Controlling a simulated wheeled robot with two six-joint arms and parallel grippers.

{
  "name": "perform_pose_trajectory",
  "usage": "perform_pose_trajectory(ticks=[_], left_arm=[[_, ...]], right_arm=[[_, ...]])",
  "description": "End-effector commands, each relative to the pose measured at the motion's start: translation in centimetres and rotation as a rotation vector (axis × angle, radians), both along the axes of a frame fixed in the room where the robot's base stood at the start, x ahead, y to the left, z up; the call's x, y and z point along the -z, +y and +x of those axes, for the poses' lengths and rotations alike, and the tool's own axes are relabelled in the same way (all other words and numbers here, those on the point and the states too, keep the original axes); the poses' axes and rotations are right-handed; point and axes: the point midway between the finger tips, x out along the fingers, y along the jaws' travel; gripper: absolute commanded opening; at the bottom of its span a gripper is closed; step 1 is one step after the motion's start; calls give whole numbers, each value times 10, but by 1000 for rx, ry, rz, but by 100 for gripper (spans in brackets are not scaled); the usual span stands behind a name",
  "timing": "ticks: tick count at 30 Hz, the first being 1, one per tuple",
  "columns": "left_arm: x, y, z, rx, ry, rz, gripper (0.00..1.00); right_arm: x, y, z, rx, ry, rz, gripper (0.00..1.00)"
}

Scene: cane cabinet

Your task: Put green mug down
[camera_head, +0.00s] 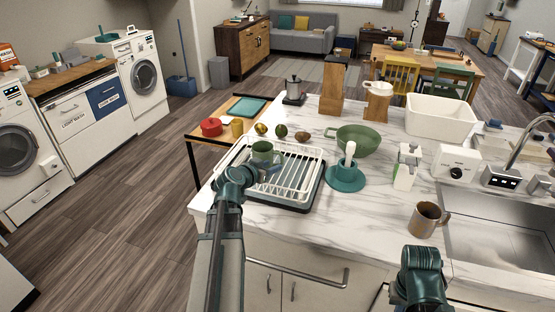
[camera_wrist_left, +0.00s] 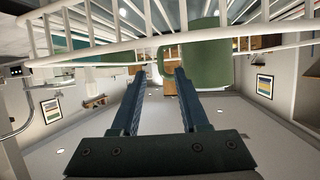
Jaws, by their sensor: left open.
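The green mug (camera_head: 262,151) stands upright at the left part of the white dish rack (camera_head: 312,176) on the marble counter. My left gripper (camera_head: 266,167) is at the near side of the mug. In the left wrist view the two fingers (camera_wrist_left: 160,78) are apart, with the green mug (camera_wrist_left: 208,56) just beyond them, its handle near the gap between the fingertips. White rack bars (camera_wrist_left: 90,52) cross in front of the mug there. The mug's base is hidden in the head view. Of my right arm only a teal link shows at the bottom right.
A green colander (camera_head: 358,140) and a teal stand with a white-handled tool (camera_head: 346,174) are right of the rack. Several fruits lie behind it. A brown mug (camera_head: 427,219) stands by the sink (camera_head: 500,230).

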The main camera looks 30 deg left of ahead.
Motion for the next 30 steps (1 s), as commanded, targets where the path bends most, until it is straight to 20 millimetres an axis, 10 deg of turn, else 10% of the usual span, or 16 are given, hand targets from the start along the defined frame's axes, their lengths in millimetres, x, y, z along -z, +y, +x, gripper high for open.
perform_pose_trajectory(ticks=[9, 30], left_arm=[[-13, -1, -30, -1, 0, 0, 44], [-13, -1, -31, 0, 0, 0, 44]], right_arm=[[-13, 0, 0, 0, 0, 0, 0], [-13, 0, 0, 0, 0, 0, 0]])
